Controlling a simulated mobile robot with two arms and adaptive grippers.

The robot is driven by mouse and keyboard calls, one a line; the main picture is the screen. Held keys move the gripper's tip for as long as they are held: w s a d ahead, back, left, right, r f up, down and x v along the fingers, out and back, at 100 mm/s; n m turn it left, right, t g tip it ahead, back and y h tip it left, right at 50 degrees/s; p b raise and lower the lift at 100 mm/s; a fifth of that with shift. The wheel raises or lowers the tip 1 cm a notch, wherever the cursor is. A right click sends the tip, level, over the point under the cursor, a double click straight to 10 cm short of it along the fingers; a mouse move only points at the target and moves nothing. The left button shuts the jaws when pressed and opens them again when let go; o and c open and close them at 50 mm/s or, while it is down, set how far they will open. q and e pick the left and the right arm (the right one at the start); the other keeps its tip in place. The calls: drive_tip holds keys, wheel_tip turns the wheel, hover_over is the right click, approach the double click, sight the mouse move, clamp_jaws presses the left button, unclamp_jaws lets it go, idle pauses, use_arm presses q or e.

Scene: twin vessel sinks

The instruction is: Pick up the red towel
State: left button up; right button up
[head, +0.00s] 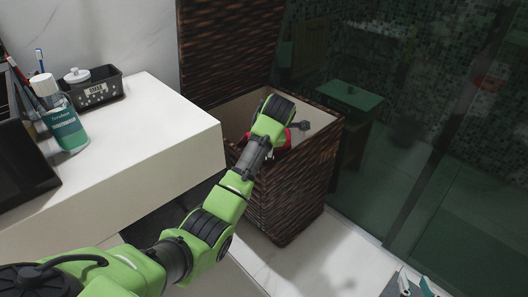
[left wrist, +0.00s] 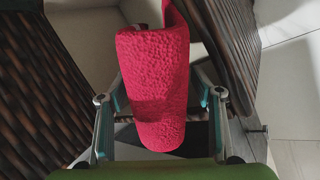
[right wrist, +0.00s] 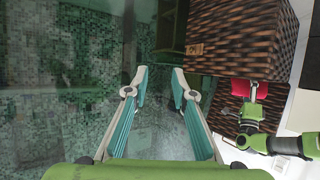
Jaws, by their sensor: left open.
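The red towel (left wrist: 155,90) is a rolled or folded bumpy cloth in the left wrist view, beside the dark woven basket wall. It lies between the two fingers of my left gripper (left wrist: 160,100), which are spread apart on either side of it. In the head view only a small red part of the towel (head: 284,143) shows at the basket's opening, with my left wrist covering the rest. The towel also shows in the right wrist view (right wrist: 242,89), at the basket's edge. My right gripper (head: 413,284) is low at the bottom right; its fingers (right wrist: 157,80) are open and empty.
The open woven basket (head: 290,190) has a raised lid (head: 228,45) behind it. A white counter (head: 150,130) at left holds a green bottle (head: 64,125) and a black caddy (head: 97,88). A glass partition (head: 440,130) stands at right, with pale floor before it.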

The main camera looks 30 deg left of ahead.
use_arm(q)
clamp_jaws()
drive_tip(key=shift+r, duration=0.1)
idle(0.3)
